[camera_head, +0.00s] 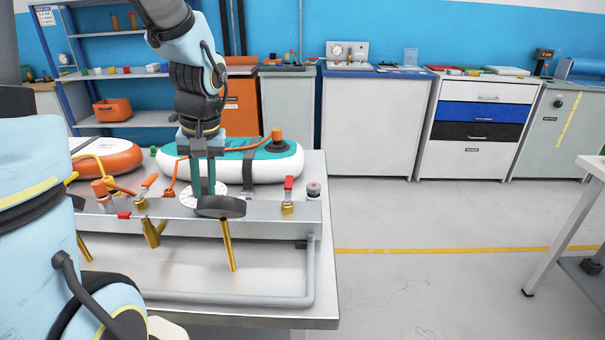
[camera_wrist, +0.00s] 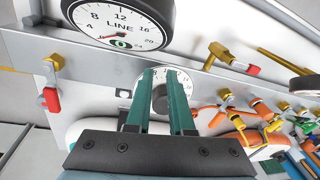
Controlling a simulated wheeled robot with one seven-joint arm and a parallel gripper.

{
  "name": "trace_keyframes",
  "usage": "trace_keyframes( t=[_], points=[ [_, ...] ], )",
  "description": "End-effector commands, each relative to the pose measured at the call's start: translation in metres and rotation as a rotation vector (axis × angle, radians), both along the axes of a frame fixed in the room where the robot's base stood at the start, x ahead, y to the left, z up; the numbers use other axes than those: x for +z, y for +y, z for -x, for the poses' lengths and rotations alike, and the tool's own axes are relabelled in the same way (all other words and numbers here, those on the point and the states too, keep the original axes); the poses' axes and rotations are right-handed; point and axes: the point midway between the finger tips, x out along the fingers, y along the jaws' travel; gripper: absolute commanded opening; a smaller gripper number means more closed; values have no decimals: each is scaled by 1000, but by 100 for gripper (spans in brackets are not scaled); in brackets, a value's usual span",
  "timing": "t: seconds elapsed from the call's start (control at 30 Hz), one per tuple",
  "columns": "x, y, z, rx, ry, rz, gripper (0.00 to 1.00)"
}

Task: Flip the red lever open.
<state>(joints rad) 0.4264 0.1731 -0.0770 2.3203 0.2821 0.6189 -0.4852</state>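Two red levers show. One red lever (camera_head: 288,183) stands upright on a brass valve (camera_head: 287,207) at the bench fixture's right end; it seems to be the red lever (camera_wrist: 51,99) at the left of the wrist view. Another red-tipped lever (camera_head: 124,215) lies sideways from a brass valve left of my gripper; it seems to be the one on the right in the wrist view (camera_wrist: 252,70). My gripper (camera_head: 204,192) points down between them, with its teal fingers apart and nothing clearly held. A dark knob (camera_wrist: 160,98) shows between the fingers (camera_wrist: 158,74); contact is unclear.
A round LINE gauge (camera_wrist: 120,20) stands close to the fingers, its dark back (camera_head: 220,206) visible in the head view. Orange levers (camera_head: 150,180) crowd the left. Inflatable boards (camera_head: 262,160) lie behind. A grey pipe (camera_head: 230,299) runs along the front.

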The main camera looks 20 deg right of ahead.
Motion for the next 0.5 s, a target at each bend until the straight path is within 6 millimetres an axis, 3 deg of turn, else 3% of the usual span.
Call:
trace_keyframes(
  t=[0.03,0.17,0.5],
  points=[
    [1,-22,-1,-29,-2,-27,14],
    [5,-75,-1,-69,-38,-108,0],
    [24,-221,29,-115,-292,-226,0]
  ],
)
